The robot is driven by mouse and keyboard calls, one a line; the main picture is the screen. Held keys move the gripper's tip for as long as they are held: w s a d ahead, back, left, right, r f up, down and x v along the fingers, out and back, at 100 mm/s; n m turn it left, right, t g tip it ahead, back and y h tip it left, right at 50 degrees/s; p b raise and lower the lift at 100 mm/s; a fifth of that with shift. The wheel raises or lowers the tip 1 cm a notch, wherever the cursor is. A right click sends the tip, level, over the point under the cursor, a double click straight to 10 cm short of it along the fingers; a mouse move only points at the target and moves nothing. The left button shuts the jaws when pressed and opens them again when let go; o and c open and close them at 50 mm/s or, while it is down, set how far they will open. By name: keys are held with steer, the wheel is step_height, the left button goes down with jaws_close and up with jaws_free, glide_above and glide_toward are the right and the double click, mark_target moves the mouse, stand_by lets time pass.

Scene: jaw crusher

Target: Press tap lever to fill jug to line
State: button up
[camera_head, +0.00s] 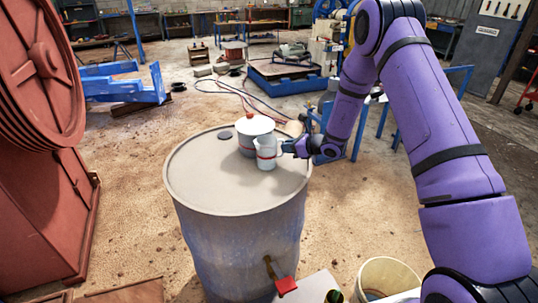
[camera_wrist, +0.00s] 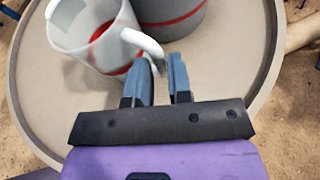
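The white jug (camera_head: 266,154) with a red line around it is upright at the drum top, just in front of a grey container (camera_head: 247,148) with a red band, white lid and red knob. In the wrist view the jug (camera_wrist: 88,32) shows its open mouth, and its handle points to my gripper. My gripper (camera_head: 291,147) comes from the right. Its fingers (camera_wrist: 161,72) are close together, with the jug's handle between their tips. I cannot tell whether the jug's base touches the drum. A red tap lever (camera_head: 286,286) is low on the drum's front.
Red machinery (camera_head: 40,170) is at left. Sandy floor lies open between.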

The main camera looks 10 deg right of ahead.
steer(key=shift+w+a+f, duration=0.25)
steer(key=shift+w+a, duration=0.2)
steer(key=shift+w, duration=0.05)
steer(key=shift+c, duration=0.5)
jaws_close()
